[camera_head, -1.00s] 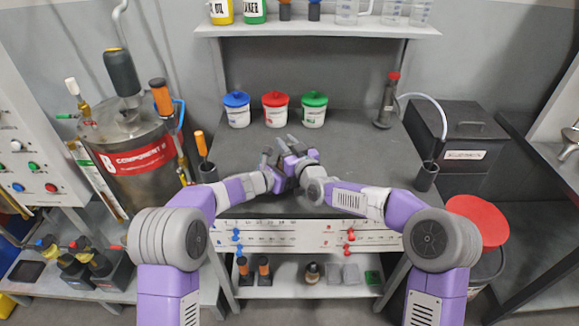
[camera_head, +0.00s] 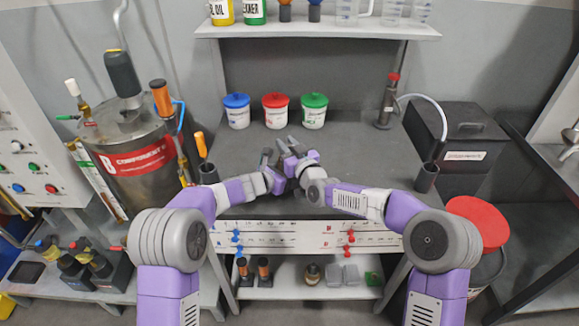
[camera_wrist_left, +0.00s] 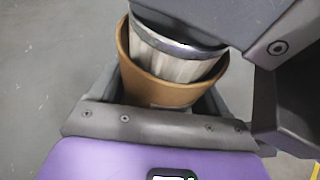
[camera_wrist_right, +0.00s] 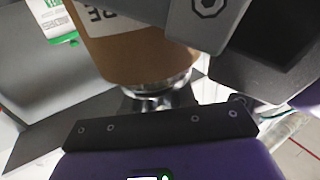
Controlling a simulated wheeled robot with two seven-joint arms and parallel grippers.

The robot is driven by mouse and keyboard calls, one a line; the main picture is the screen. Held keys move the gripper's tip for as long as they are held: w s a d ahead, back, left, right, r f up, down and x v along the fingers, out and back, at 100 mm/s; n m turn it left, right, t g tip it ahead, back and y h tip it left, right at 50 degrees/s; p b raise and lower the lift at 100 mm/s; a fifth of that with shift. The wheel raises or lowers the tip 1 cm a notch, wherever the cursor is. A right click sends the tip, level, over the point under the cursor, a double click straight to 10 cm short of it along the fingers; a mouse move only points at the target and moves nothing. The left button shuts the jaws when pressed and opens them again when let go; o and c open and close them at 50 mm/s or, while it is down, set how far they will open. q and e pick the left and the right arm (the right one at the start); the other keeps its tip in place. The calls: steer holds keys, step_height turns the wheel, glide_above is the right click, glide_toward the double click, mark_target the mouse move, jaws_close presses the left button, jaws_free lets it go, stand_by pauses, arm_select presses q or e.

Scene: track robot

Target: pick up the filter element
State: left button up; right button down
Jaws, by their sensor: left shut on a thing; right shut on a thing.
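A tan cardboard sleeve (camera_wrist_left: 150,90) shows in the left wrist view with the pale pleated filter element (camera_wrist_left: 170,62) partly inside its open end. The element has a dark rim, and grey gripper parts cover its far end. My left gripper (camera_head: 272,170) is shut on the sleeve. In the right wrist view the sleeve (camera_wrist_right: 130,50) carries a white label, and a shiny end of the filter element (camera_wrist_right: 160,98) sticks out towards my right palm. My right gripper (camera_head: 295,163) is shut on the element, though the contact is mostly hidden. Both grippers meet above the bench.
The grey bench (camera_head: 365,150) has free room to the right. Blue-lidded (camera_head: 237,112), red-lidded (camera_head: 275,112) and green-lidded (camera_head: 313,112) tubs stand at its back. A red-topped pump (camera_head: 388,105) stands back right. A dark cup (camera_head: 427,178) sits at the right edge.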

steer(key=shift+r, duration=0.15)
step_height(320, 180, up, 10)
stand_by(0.4)
arm_select(q)
steer(key=o, duration=1.1)
